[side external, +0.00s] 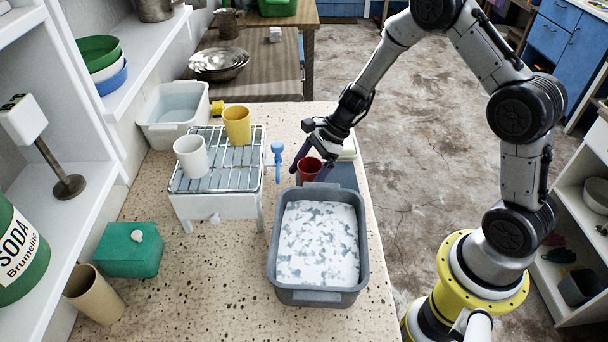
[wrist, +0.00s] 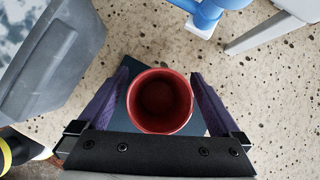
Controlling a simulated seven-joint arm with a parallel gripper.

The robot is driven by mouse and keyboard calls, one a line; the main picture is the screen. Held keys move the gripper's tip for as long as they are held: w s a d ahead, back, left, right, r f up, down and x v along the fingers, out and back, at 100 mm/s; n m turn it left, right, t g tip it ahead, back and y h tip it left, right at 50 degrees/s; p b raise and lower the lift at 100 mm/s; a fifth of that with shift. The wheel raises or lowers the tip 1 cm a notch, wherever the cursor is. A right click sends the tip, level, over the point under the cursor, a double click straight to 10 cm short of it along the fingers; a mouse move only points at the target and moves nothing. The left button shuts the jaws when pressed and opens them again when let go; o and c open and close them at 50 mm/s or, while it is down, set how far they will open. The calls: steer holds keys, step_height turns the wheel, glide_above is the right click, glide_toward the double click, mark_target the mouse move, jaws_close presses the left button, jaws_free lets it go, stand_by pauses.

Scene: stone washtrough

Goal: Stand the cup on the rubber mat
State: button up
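The red cup (side external: 309,171) is upright between the fingers of my gripper (side external: 308,162), just behind the grey basin. In the wrist view I look into the open mouth of the red cup (wrist: 160,101). The purple fingers of my gripper (wrist: 160,98) are spread on either side of it, with narrow gaps showing. The dark rubber mat (side external: 343,177) lies right of the cup in the side view. In the wrist view the mat (wrist: 204,123) shows under and around the cup. The cup's base is hidden, so I cannot confirm contact.
The grey basin (side external: 277,246) of suds stands close in front of the cup. A wire rack (side external: 217,180) holds a white mug (side external: 190,157) and a yellow cup (side external: 237,125). A blue tap handle (side external: 277,154) is nearby on the left. The counter's right edge is close.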

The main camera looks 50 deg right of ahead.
steer(key=shift+r, duration=0.15)
steer(key=shift+d+r, duration=0.15)
steer(key=shift+r, duration=0.15)
steer(key=v, duration=1.1)
steer(key=s+a+r+n+h, duration=0.3)
steer(key=s+a+r+n, duration=0.1)
steer(key=s+r+n, duration=0.75)
steer(key=s+d+r+n+t+h, duration=0.1)
steer(key=s+r+n+t+h, duration=0.1)
steer(key=s+n, duration=0.9)
steer(key=shift+s+d+r+t+h, duration=0.2)
steer(key=shift+s+r+t+h, duration=0.25)
steer(key=shift+s, duration=0.6)
steer(key=shift+c, duration=0.3)
